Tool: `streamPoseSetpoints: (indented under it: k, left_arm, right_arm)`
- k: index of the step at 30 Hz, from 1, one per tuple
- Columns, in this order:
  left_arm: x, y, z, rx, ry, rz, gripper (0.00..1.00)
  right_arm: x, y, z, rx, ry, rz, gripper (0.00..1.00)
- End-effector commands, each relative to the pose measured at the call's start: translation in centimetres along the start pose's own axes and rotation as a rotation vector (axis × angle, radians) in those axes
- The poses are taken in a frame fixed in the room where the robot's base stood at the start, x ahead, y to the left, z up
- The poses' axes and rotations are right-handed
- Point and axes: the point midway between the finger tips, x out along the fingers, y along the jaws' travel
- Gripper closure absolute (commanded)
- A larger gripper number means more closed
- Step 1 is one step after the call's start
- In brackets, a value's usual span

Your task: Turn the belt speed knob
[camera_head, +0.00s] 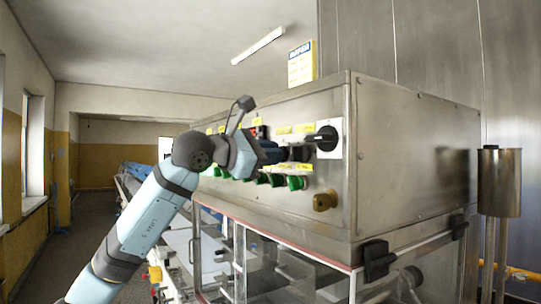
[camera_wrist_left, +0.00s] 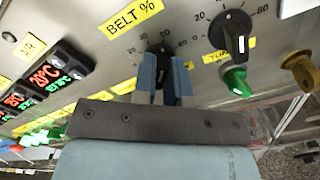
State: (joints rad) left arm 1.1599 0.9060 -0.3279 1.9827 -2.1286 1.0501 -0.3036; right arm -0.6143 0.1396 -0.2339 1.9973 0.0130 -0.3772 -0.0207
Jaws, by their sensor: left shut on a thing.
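The belt speed knob (camera_wrist_left: 159,50) is dark and sits under a yellow "BELT %" label (camera_wrist_left: 130,18) on the metal control panel, with a printed number dial around it. My left gripper (camera_wrist_left: 161,75) is shut on this knob, one blue finger on each side, which hides much of it. In the head view my left gripper (camera_head: 285,154) reaches the panel front from the left, and the knob is hidden there. My right gripper is not in view.
A larger black knob (camera_wrist_left: 232,32) is close to the right of the gripper. Green knobs (camera_head: 297,183) and a brass fitting (camera_head: 324,201) stick out below. Red-green displays (camera_wrist_left: 47,77) are at left. A glass-sided section (camera_head: 270,262) lies under the panel box.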

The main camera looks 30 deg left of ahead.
Motion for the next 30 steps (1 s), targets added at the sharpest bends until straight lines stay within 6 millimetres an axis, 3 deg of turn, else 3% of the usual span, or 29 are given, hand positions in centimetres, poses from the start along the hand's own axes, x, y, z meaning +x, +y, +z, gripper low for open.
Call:
streamPoseSetpoints:
  k: [6, 7, 10, 21, 26, 30]
  left_arm:
    - [0.0, 0.0, 0.0, 0.001, 0.001, -0.001, 1.0]
    - [0.0, 0.0, 0.0, 0.001, 0.001, -0.001, 0.83]
    - [0.0, 0.0, 0.0, 0.001, 0.001, 0.0, 0.62]
    - [-0.7, 0.0, -0.1, 0.002, 0.0, 0.001, 0.62]
    - [-3.3, -0.1, -0.2, 0.005, 0.0, 0.003, 0.62]
    - [-6.6, -0.2, -0.3, 0.005, 0.002, 0.003, 0.62]
  right_arm:
    - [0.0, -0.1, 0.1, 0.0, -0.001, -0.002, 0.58]
    - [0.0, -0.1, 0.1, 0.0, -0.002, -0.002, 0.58]
    - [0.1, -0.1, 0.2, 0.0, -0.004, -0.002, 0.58]
    - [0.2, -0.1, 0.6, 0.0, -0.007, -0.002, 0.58]
    - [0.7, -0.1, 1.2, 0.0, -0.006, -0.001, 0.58]
    - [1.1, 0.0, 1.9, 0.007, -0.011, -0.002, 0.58]
